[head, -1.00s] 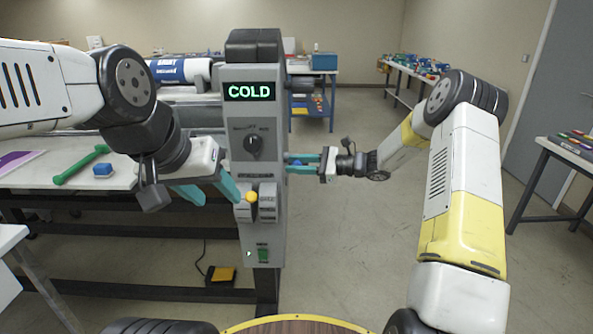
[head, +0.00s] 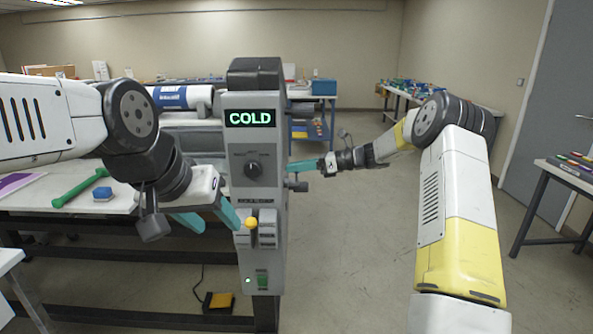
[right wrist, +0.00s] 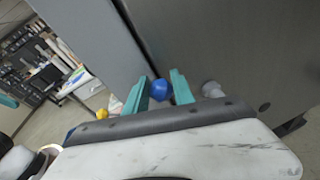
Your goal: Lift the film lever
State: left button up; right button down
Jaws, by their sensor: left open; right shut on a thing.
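The grey laminator post (head: 236,200) stands at the centre, with a lit "COLD" display (head: 250,118). A blue ball knob (right wrist: 159,89) sits between the teal fingers of my right gripper (right wrist: 161,84) in the right wrist view. My right gripper (head: 304,167) is shut on this knob at the post's right side in the head view, where the fingers hide it. I take it for the film lever's knob. My left gripper (head: 221,226) is open and empty. Its fingertip is close to the left of a yellow ball knob (head: 251,222) on the post's front.
A dark round selector (head: 253,168) and a green switch (head: 262,281) are on the post. The laminator table (head: 45,205) at left holds a green tool (head: 82,188) and a blue block (head: 103,193). A yellow pedal (head: 219,301) lies on the floor.

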jog(key=shift+w+d+f, duration=0.1)
jog(key=shift+d+f, duration=0.1)
jog(key=shift+f, duration=0.15)
jog(key=c, duration=1.1)
grip_release()
jog(key=shift+w, duration=0.1)
jog(key=shift+o, duration=0.2)
jog(key=shift+r, duration=0.1)
jog(key=shift+a, duration=0.1)
jog(key=v, duration=0.8)
jog(key=shift+a, duration=0.1)
